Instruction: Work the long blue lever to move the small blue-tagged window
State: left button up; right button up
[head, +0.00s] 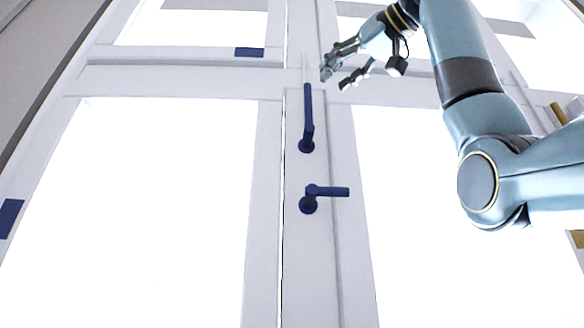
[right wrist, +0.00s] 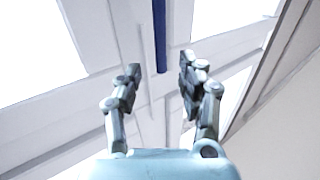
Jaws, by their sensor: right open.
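The long blue lever (head: 308,112) is mounted on the white middle post and points up from its round base. In the right wrist view the long blue lever (right wrist: 160,35) appears as a dark blue bar between the two fingers, and no contact shows. The small upper-left window (head: 190,27) carries a blue tag (head: 249,52) on its lower rail and looks closed. My right gripper (head: 335,79) is open and empty, just right of the lever's upper end. It also shows in the right wrist view (right wrist: 160,68). My left gripper is out of view.
A shorter blue handle (head: 328,191) sits below the lever and points right. A larger lower-left window (head: 160,200) has another blue tag (head: 10,218). A yellow handle (head: 558,113) stands at the far right. The space left of the lever is clear.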

aim_at(311, 98)
jog(key=p+x, duration=0.1)
jog(key=x, duration=0.1)
jog(key=p+x, duration=0.1)
jog(key=x, duration=0.1)
jog(key=p+x, duration=0.2)
jog(key=shift+w+a+r, duration=0.1)
jog(key=shift+a+r, duration=0.15)
jog(key=shift+r, duration=0.1)
jog(key=p+x, duration=0.1)
jog(key=x, duration=0.1)
jog(key=shift+w+a+f, duration=0.15)
jog(key=shift+w, duration=0.15)
jog(key=shift+w+a+f, duration=0.1)
jog(key=shift+w+a, duration=0.05)
jog(key=shift+w, duration=0.15)
jog(key=c, duration=0.7)
grip_shut()
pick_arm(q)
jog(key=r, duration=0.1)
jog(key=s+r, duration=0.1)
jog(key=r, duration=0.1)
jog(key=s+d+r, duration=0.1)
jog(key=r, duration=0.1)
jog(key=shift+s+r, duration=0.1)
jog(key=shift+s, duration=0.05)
pick_arm(e)
jog(key=shift+w+a, duration=0.1)
jog(key=shift+w, duration=0.05)
